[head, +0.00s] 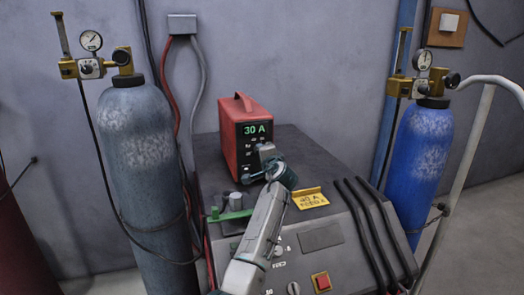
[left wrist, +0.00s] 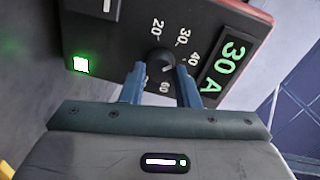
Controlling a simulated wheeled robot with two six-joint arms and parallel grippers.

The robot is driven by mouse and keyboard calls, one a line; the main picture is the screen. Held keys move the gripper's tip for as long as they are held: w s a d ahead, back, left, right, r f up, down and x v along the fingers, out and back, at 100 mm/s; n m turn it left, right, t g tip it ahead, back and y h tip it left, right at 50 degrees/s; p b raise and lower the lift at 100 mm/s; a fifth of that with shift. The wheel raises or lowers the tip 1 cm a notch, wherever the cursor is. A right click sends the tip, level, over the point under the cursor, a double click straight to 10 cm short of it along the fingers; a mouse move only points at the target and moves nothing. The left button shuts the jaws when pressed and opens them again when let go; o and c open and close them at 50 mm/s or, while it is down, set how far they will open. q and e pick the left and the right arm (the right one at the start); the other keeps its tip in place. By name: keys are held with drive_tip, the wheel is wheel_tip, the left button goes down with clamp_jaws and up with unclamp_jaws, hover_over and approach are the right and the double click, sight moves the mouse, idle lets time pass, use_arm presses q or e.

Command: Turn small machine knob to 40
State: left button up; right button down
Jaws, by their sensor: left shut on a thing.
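The small red machine (head: 230,135) stands on top of a large grey machine, and its green display (head: 258,129) reads 30 A. The display also shows in the left wrist view (left wrist: 226,65). The small black knob (left wrist: 161,58) sits on the dark front panel, with 20, 30, 40 and 60 printed around it. My left gripper (head: 250,177) is at the front of the red machine. In the left wrist view its two blue fingers (left wrist: 161,80) are shut on the knob, one on each side. The knob is hidden in the head view. My right gripper is not in view.
A grey-blue gas cylinder (head: 145,150) stands left, a blue one (head: 421,150) right.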

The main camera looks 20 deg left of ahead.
use_arm(q)
drive_tip(key=shift+d+f+m+g+p, duration=0.1)
drive_tip(key=shift+m+g+p, duration=0.2)
drive_tip(key=shift+m+p, duration=1.1)
drive_tip(key=shift+m+b, duration=0.5)
drive_tip(key=shift+m, duration=0.1)
drive_tip(key=o, duration=1)
